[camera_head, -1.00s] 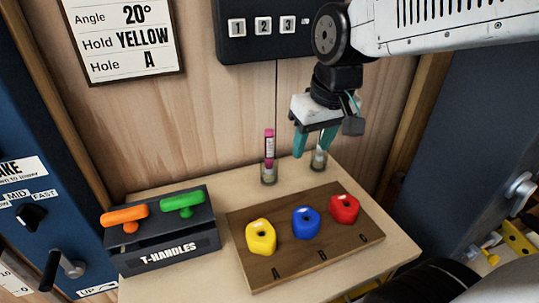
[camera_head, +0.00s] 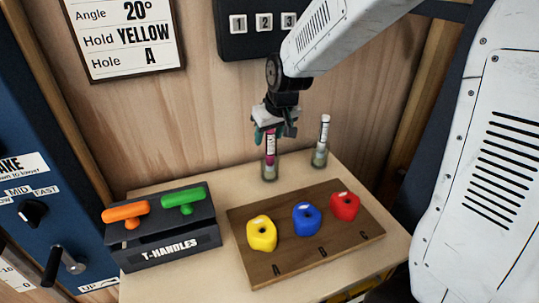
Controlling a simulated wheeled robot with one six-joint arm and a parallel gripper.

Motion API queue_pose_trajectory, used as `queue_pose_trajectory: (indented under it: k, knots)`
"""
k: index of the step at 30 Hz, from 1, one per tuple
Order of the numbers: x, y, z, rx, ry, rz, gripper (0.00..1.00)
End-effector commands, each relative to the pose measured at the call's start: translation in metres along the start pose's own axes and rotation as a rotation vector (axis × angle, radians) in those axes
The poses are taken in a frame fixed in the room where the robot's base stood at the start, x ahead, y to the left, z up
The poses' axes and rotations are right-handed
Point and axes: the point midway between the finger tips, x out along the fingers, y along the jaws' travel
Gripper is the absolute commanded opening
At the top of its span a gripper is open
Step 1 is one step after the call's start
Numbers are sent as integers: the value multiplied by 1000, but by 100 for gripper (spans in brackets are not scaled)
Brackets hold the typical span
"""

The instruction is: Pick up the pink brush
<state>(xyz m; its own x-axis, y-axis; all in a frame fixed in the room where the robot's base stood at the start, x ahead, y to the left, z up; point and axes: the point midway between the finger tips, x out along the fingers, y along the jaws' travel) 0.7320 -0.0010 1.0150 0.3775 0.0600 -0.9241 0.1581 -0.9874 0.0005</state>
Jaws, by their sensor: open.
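The pink brush (camera_head: 270,150) stands upright in a small clear glass (camera_head: 270,172) at the back of the table. A white label shows on its handle. My gripper (camera_head: 268,133) is over the brush, pointing down, with its teal fingers around the top of the handle. The jaws are open; whether a finger touches the brush cannot be told. The gripper hides the top end of the brush.
A white brush (camera_head: 324,130) leans in a second glass (camera_head: 319,158) to the right. A wooden board (camera_head: 290,262) with yellow, blue and red holds lies in front. A dark T-handles box (camera_head: 170,250) stands at left. The wooden wall (camera_head: 200,120) is close behind.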

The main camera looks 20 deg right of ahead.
Motion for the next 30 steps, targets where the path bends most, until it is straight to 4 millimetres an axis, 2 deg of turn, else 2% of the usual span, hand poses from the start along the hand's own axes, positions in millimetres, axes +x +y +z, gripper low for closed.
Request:
queue_pose_trajectory:
  k: [3, 10, 11, 15, 16, 26, 30]
  knots:
    - [11, 0, 0, 0, -1, 0, 48]
    - [13, 0, 0, 1, 1, 0, 48]
    - [12, 0, 0, 1, 1, 0, 46]
    - [12, 0, 0, 1, 1, 0, 7]
    - [12, 0, 0, 1, 1, 0, 0]
    - [11, 0, 0, 1, 1, 0, 0]
    - [4, 0, 0, 1, 1, 0, 0]
